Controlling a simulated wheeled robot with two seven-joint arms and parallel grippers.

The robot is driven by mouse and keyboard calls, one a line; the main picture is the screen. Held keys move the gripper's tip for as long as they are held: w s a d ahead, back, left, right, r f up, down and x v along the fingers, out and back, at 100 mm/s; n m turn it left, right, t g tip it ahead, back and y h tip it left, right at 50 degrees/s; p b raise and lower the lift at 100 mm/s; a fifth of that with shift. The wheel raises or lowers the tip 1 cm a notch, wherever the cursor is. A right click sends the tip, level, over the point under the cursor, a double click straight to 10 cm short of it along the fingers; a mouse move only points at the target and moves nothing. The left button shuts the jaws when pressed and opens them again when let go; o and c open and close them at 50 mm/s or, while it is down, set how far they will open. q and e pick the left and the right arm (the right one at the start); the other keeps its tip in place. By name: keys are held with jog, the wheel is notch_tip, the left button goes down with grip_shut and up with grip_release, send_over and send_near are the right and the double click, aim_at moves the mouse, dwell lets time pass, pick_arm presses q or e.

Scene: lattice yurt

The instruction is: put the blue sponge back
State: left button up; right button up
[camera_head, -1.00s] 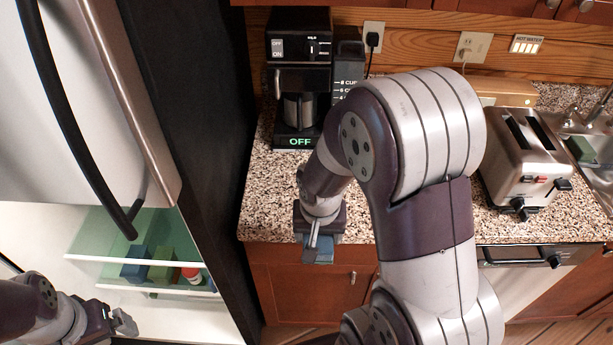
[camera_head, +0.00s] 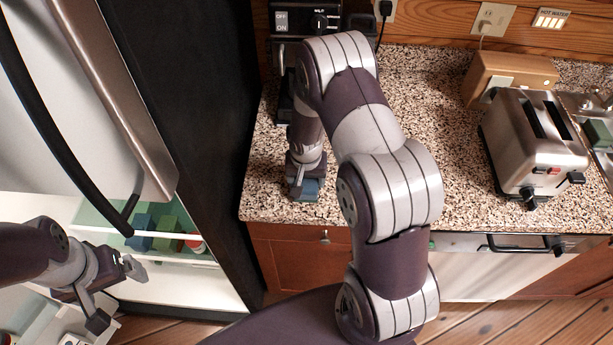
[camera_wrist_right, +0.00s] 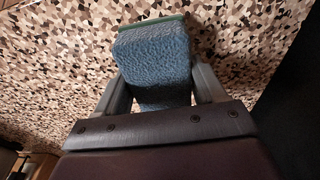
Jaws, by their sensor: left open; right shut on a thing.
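The blue sponge (camera_head: 309,187), with a thin green layer along one edge, is between the fingers of my right gripper (camera_head: 299,182), which is shut on it. It is over the front left part of the speckled counter (camera_head: 262,195). In the right wrist view the sponge (camera_wrist_right: 155,60) sits between both fingers of the gripper (camera_wrist_right: 160,88), with counter behind it. I cannot tell whether it touches the counter. My left gripper (camera_head: 117,295) is open and empty, in front of the open lower part of the fridge.
The coffee maker (camera_head: 292,22) stands behind my right arm, partly hidden. A toaster (camera_head: 535,140) and a wooden box (camera_head: 500,75) stand to the right, near the sink. A fridge shelf (camera_head: 190,255) holds a blue block (camera_head: 140,232) and a green block (camera_head: 167,233).

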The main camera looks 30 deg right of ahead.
jog(key=shift+f, duration=0.3)
jog(key=shift+w+f, duration=0.1)
jog(key=shift+f, duration=0.1)
jog(key=o, duration=0.6)
jog(key=shift+f, duration=0.1)
jog(key=o, duration=0.4)
